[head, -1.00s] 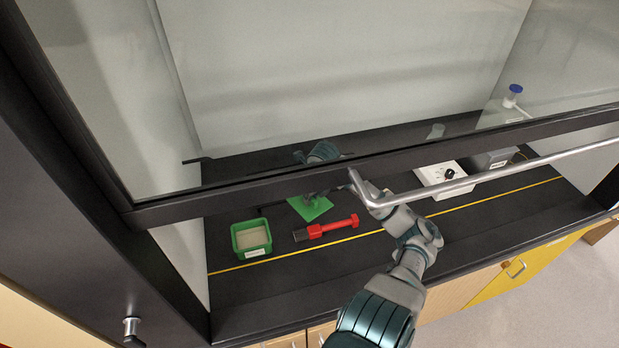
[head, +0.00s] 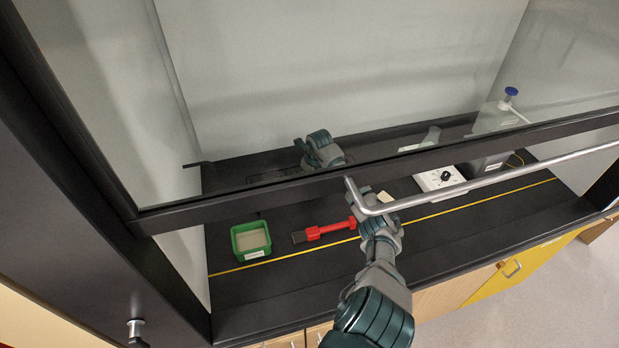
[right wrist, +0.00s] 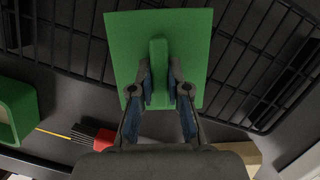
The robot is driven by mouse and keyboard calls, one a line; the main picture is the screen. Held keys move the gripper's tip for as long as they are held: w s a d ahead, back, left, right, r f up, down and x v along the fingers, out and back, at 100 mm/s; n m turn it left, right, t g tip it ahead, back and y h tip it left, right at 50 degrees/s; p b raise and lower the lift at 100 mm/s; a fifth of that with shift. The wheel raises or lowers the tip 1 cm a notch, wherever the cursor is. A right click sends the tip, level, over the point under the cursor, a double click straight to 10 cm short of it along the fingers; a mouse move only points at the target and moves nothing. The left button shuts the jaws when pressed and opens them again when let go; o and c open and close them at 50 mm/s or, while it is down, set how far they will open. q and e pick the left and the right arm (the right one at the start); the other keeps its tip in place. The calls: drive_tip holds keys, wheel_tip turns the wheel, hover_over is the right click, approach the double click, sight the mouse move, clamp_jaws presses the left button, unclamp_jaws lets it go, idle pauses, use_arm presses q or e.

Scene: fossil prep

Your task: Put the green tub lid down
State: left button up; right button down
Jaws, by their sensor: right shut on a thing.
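The green tub lid (right wrist: 187,50) is a flat square plate with a raised bar handle. In the right wrist view my right gripper (right wrist: 159,88) is shut on that handle, with a finger on each side. Behind the lid is a dark slotted grille; I cannot tell the gap between them. In the head view the lid is hidden behind the sash frame and my arm. The green tub (head: 234,243), open and filled with pale material, stands at the left of the black worktop. Its edge shows in the right wrist view (right wrist: 27,105). My left gripper is not in view.
A red-handled brush (head: 326,230) lies right of the tub. A white box with a black knob (head: 440,178) and a blue-capped bottle (head: 497,118) stand at the right. The sash frame (head: 260,192) and its metal handle (head: 480,182) cross above the worktop. A yellow line (head: 300,255) runs along the front.

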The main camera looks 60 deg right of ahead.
drive_tip(key=c, duration=1.1)
unclamp_jaws()
drive_tip(key=shift+d, duration=0.1)
drive_tip(key=shift+c, duration=0.2)
drive_tip(key=b+v, duration=0.1)
drive_tip(key=v, duration=1.1)
